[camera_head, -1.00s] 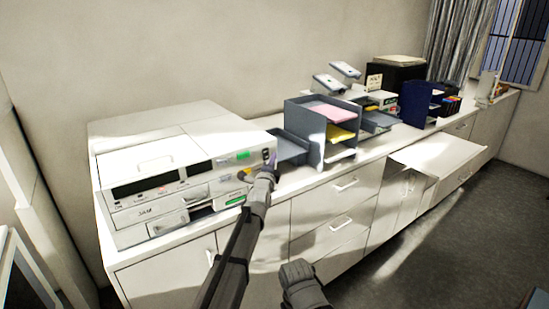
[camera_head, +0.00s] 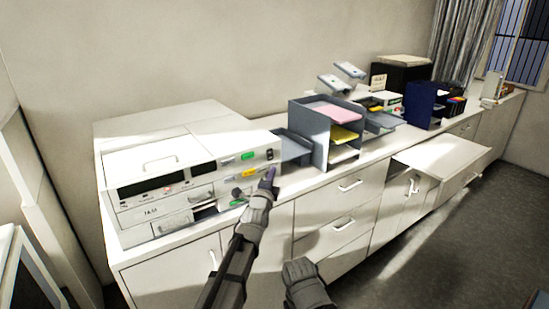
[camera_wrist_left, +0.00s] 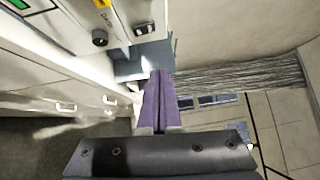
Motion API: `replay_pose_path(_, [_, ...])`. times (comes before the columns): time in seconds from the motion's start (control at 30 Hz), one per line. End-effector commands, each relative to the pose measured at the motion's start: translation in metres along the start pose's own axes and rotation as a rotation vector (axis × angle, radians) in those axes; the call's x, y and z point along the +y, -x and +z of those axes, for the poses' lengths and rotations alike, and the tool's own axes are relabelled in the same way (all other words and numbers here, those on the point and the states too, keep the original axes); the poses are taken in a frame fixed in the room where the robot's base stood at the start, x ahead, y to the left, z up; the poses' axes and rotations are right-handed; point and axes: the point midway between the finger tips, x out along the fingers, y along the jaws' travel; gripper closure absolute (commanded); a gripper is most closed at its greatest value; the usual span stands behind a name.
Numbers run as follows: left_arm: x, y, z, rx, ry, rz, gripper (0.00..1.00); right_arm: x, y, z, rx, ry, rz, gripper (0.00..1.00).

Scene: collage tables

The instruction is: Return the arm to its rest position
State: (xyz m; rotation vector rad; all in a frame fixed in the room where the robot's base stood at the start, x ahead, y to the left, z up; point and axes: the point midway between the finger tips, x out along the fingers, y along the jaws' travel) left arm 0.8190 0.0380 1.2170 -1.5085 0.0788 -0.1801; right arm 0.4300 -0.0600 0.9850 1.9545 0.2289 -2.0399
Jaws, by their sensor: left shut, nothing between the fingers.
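My left gripper (camera_head: 268,178) is in front of the right end of a white machine (camera_head: 150,172) with dark displays and coloured buttons. It is apart from the machine's front, as far as I can tell. In the left wrist view its purple fingers (camera_wrist_left: 157,100) are together with nothing between them. Part of the machine's front with a round knob (camera_wrist_left: 100,38) shows at the top left of that view. My other arm shows at the bottom middle of the head view, but its gripper fingers are not visible.
A grey paper organiser (camera_head: 310,135) with pink and yellow sheets stands right of the machine on the white cabinet. A drawer or shelf (camera_head: 440,155) juts out further right. The floor (camera_head: 450,240) in front is clear.

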Motion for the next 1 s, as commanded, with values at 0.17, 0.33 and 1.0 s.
replay_pose_path(0.17, [0.057, 0.041, -0.028, 0.022, 0.243, 0.279, 1.0, 0.0, 0.0, 0.0, 0.0, 0.0, 0.0, 0.5])
replay_pose_path(0.33, [0.128, 0.116, -0.053, -0.093, 0.556, 0.669, 1.0, 0.0, 0.0, 0.0, 0.0, 0.0, 0.0, 0.5])
replay_pose_path(1.0, [0.205, 0.399, -0.056, -1.162, 1.008, 1.335, 1.0, 0.0, 0.0, 0.0, 0.0, 0.0, 0.0, 0.5])
